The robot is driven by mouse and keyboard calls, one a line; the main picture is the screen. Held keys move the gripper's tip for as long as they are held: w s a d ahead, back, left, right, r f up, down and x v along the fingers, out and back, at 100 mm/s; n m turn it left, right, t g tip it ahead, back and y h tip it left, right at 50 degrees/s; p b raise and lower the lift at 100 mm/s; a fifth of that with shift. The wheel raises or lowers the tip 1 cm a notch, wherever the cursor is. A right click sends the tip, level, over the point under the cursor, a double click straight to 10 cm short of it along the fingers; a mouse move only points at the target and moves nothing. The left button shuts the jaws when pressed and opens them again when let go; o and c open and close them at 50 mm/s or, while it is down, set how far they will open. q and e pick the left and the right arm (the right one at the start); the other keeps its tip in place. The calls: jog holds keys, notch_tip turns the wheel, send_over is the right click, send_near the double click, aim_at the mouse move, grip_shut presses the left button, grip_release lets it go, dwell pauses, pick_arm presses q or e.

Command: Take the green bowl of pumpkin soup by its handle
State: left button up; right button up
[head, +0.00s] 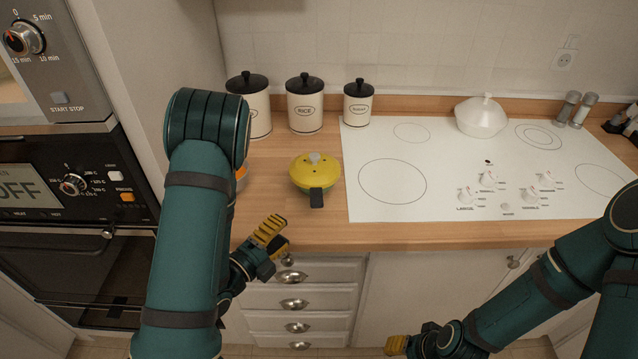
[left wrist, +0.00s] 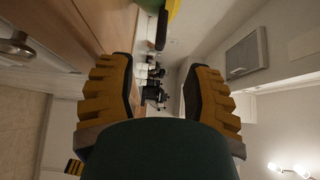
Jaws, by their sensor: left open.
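A green pot-like bowl (head: 325,191) with a yellow lid and a dark handle (head: 316,199) stands on the wooden counter; the handle points toward the front edge. The lid hides any soup. In the left wrist view its dark handle (left wrist: 161,30) shows at the top, beyond my fingers. My left gripper (head: 273,238) is open and empty, in front of the counter edge, left of the handle and apart from it. My right gripper (head: 395,346) is low at the bottom, partly hidden; its opening cannot be made out.
A small orange thing (head: 241,173) is mostly hidden behind my left arm. Canisters (head: 305,107) stand at the back. A white cooktop (head: 440,205) with a white lidded pot (head: 481,117) lies to the right. Wall ovens (head: 70,190) are at left, drawers (head: 300,303) below.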

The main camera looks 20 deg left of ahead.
aim_at(314, 196)
pick_arm(q)
jog(key=shift+b+x, duration=1.05)
jog(key=shift+b, duration=0.85)
jog(key=p+x, duration=0.1)
jog(key=x, duration=0.3)
jog(key=shift+w+d, duration=0.15)
jog(key=shift+w, duration=0.05)
jog(key=shift+x, duration=3.2)
jog(key=shift+r, duration=0.1)
jog(key=shift+c, duration=0.4)
grip_shut()
